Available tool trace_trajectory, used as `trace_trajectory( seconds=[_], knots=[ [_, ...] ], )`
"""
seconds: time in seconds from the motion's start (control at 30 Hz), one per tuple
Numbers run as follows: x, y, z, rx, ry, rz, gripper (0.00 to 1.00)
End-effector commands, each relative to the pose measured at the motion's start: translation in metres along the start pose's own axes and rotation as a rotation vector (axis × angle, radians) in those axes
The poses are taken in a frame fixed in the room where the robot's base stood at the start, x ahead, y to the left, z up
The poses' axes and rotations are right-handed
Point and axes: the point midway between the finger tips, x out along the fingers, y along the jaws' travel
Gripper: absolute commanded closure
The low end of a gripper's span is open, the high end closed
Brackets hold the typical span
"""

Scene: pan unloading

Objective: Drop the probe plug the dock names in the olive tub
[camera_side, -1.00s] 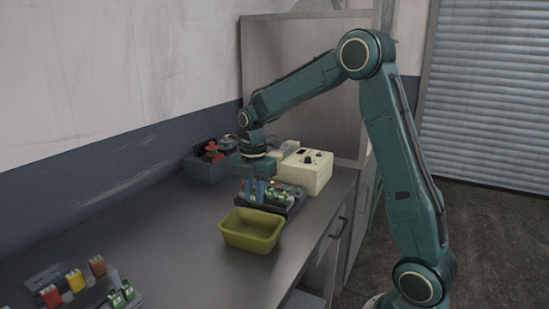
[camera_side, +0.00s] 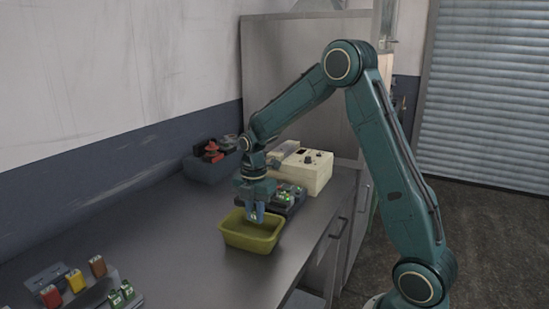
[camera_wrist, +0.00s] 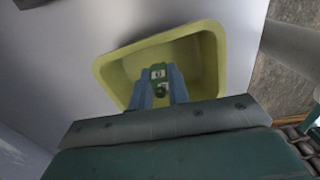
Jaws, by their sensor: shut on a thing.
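The olive tub (camera_side: 252,240) stands on the bench near its front edge; in the wrist view the tub (camera_wrist: 108,72) is below my gripper. My gripper (camera_side: 255,217) points down over the tub, its blue fingers at about rim height. In the wrist view my gripper (camera_wrist: 159,92) is shut on a small green plug (camera_wrist: 158,73) with a pale label patch. The plug hangs over the tub's opening; I cannot tell its height above the floor. The dock (camera_side: 287,203) with green plugs sits just behind the tub, partly hidden by my gripper.
A cream box with knobs (camera_side: 306,172) stands behind the dock. A blue-grey bin (camera_side: 205,170) with red and other items is at the back left. A rack with coloured blocks (camera_side: 75,283) lies front left. The bench between is clear.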

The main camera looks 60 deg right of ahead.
Motion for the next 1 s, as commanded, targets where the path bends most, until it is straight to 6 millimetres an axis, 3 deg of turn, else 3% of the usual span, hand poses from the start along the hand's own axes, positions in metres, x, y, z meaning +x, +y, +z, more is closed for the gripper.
trace_trajectory(
  seconds=[0.3,0.33,0.43,0.47,1.0],
  knots=[
    [0.002,0.000,0.000,0.000,0.000,0.000,1.00],
    [0.002,0.000,0.000,0.000,0.000,0.000,0.79],
    [0.002,0.000,0.000,0.000,0.000,0.000,0.59],
    [0.002,0.000,0.000,0.000,0.000,0.000,0.57],
    [-0.010,0.000,0.000,0.000,0.000,0.001,0.57]
  ],
)
